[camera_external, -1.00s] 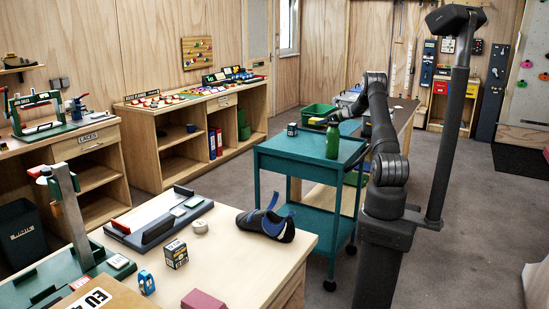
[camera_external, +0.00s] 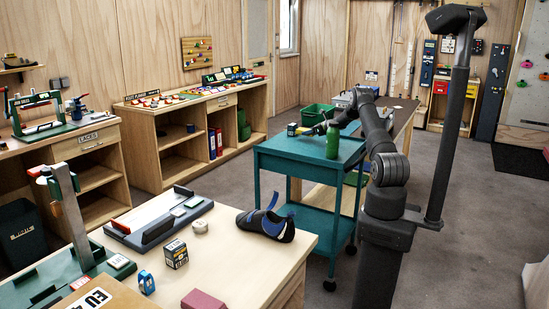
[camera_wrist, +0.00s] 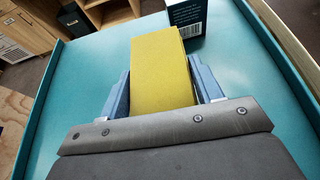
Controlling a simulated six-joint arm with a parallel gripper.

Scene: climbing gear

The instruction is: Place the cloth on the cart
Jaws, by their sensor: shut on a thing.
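The yellow cloth (camera_wrist: 160,75) is a folded strip between the two blue fingers of my gripper (camera_wrist: 162,90) in the wrist view. My gripper (camera_external: 318,129) is shut on it and is over the top of the teal cart (camera_external: 290,150). The cloth (camera_external: 303,131) shows as a small yellow patch in the external view. The cart's blue-green top (camera_wrist: 75,80) fills the ground around the cloth in the wrist view. I cannot tell whether the cloth touches the top.
A small dark box (camera_external: 291,129) stands on the cart close to the cloth's far end; it also shows in the wrist view (camera_wrist: 187,14). A green bottle (camera_external: 333,141) stands near the cart's right edge. The near part of the top is clear. The cart has raised rims.

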